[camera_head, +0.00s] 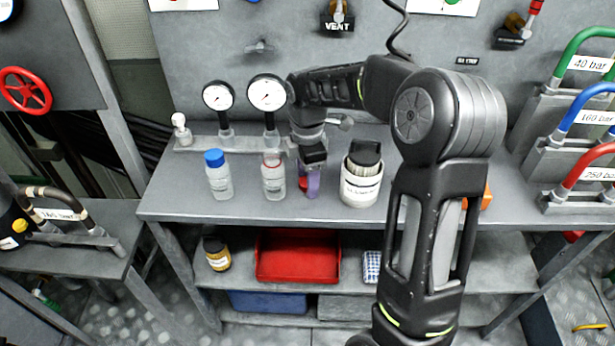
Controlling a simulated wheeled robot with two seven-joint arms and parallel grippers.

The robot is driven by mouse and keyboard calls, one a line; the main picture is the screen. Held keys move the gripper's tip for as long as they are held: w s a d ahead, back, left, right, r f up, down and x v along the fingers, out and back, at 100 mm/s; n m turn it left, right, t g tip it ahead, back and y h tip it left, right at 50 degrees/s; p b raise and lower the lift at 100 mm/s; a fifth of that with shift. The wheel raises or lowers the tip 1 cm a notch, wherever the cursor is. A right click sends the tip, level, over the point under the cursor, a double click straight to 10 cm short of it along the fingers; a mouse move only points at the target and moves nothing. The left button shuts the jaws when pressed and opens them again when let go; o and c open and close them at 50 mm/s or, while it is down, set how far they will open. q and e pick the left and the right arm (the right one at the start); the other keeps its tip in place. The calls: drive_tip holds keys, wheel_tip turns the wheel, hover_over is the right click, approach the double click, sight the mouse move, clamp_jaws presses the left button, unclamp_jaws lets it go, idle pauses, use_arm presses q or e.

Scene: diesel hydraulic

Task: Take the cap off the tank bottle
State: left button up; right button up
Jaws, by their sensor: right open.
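A clear bottle with a blue cap (218,176) stands upright on the grey bench. A second clear bottle (273,178) stands to its right, with a red ring at its neck and no solid cap visible on top. The labels are too small to read, so I cannot tell which is the tank bottle. My right gripper (309,187) points down just right of the second bottle, with its jaws open and purplish fingers near the bench. A small red piece (303,184) shows at the fingers; I cannot tell whether it is a cap or whether it rests on the bench. My left gripper is out of view.
Two gauges (267,93) rise behind the bottles. The lower shelf holds a red tray (298,257) and a brown bottle (216,252). The bench's left front is clear.

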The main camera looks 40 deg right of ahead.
wheel_tip(320, 180, up, 12)
drive_tip(key=shift+r, duration=0.15)
idle(0.3)
idle(0.9)
